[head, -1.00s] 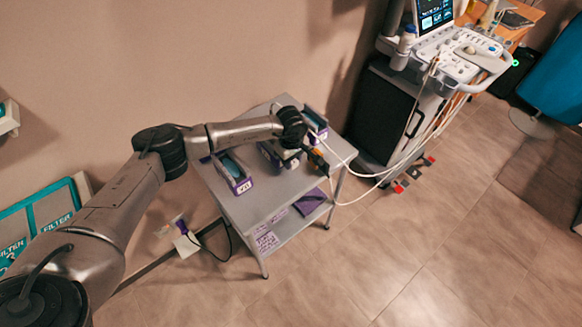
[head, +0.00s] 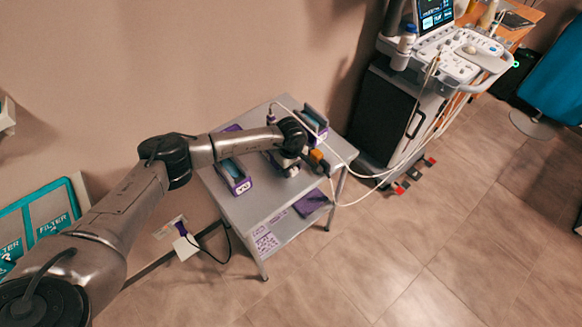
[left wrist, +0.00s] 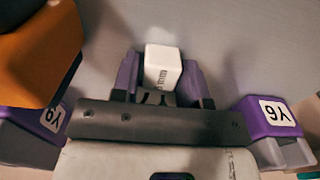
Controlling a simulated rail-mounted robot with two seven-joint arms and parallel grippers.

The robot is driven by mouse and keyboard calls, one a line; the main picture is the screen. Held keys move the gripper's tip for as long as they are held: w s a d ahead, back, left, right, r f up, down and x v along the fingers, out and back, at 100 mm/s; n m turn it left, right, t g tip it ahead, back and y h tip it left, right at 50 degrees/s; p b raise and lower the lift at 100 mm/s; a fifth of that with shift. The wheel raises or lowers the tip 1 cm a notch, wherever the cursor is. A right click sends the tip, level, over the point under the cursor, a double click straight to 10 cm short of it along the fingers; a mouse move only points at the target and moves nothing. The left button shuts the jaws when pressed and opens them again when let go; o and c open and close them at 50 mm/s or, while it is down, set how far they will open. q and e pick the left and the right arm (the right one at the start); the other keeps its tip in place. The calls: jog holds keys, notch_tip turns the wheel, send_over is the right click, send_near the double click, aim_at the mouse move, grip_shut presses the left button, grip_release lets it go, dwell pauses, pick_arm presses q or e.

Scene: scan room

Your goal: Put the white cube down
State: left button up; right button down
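A small white cube (left wrist: 162,67) with faint print on it sits between the two purple-grey fingers of my left gripper (left wrist: 160,80) in the left wrist view. The fingers lie against its sides, so the gripper is shut on it. In the head view my left gripper (head: 290,167) is over the grey cart's top (head: 262,196), between two bins; the cube cannot be made out there. How far the cube is above the cart top is hard to tell. My right gripper is not in view.
In the head view, one bin (head: 236,178) is left and one (head: 315,122) is behind. An ultrasound machine (head: 455,62) with hanging cables stands right of the cart.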

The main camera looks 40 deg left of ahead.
pick_arm(q)
jog(key=o, duration=0.3)
jog(key=shift+r, duration=0.1)
